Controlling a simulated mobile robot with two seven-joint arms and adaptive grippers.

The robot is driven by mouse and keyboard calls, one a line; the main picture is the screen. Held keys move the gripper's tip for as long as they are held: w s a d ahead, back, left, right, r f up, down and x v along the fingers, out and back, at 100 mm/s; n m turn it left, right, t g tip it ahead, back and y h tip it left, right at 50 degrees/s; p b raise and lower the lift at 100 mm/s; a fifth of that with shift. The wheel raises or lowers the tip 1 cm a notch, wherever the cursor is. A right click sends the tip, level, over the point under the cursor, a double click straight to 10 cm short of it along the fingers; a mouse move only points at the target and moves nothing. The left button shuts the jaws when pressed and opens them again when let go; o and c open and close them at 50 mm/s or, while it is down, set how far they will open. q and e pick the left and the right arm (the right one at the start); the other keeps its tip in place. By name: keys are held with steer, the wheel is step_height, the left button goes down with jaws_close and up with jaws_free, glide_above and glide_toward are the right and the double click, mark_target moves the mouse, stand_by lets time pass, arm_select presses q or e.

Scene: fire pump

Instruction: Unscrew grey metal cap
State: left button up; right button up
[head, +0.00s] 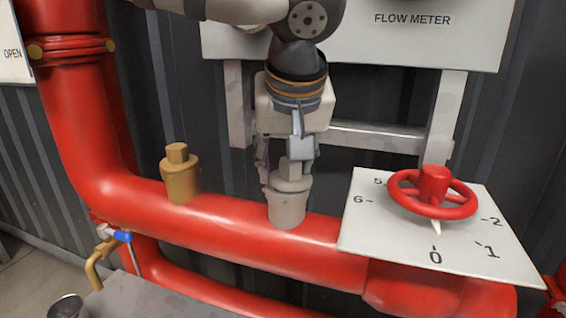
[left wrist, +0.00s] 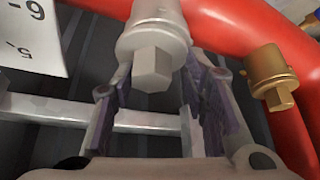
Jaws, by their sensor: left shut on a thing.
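The grey metal cap (head: 288,204) sits on a short stub on top of the red horizontal pipe (head: 235,222). It has a square block on its top. My left gripper (head: 287,172) reaches down to it from above, with its fingers around the upper part. The exact contact points are partly hidden. My right gripper is not in view.
A brass cap (head: 181,180) stands on the pipe to the left. At the right, a red handwheel (head: 434,192) stands over a white numbered plate (head: 375,222). A flow meter panel (head: 400,45) is behind. A brass tap (head: 99,262) and a metal cup (head: 66,307) are at lower left.

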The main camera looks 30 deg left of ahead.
arm_select(q)
steer(key=shift+w+d+r, duration=0.1)
steer(key=shift+d+r, duration=0.1)
steer(key=shift+r, duration=0.45)
steer(key=shift+d+r, duration=0.2)
steer(key=shift+r, duration=0.4)
steer(key=shift+a+r, duration=0.2)
steer(key=shift+r, duration=1.2)
